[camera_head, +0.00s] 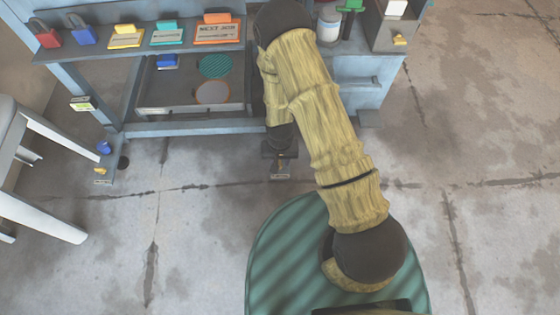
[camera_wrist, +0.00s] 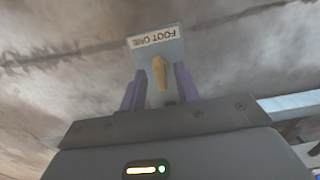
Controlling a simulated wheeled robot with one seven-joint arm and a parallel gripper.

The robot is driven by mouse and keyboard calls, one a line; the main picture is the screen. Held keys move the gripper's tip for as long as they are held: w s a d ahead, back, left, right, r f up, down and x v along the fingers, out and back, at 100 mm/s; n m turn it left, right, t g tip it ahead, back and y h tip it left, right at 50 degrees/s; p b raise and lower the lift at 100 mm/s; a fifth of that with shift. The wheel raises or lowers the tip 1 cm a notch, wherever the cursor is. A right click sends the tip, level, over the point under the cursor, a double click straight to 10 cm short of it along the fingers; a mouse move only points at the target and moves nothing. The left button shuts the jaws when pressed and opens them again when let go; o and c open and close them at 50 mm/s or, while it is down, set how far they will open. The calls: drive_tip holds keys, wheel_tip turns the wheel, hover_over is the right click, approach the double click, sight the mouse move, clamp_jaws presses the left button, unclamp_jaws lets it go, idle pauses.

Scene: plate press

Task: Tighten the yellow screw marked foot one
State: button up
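The yellow screw (camera_wrist: 159,72) shows in the middle of the wrist view, on a grey-blue foot. A white label reading FOOT ONE (camera_wrist: 154,39), upside down, lies just beyond it. My gripper (camera_wrist: 160,85) has its two purple fingers on either side of the screw. Narrow gaps show between the fingers and the screw, so the gripper looks open; I see no contact. In the head view my gripper (camera_head: 280,151) points down at floor level by the bench's front leg. The foot's label (camera_head: 280,177) shows just below it there, and the screw is hidden.
The blue bench (camera_head: 190,128) stands behind, with padlocks and coloured cards on its shelf. A second foot with a yellow screw (camera_head: 100,170) is at the left leg. A white stool (camera_head: 45,140) stands far left. The concrete floor (camera_head: 200,240) in front is clear.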

drive_tip(key=shift+c, duration=0.4)
clamp_jaws()
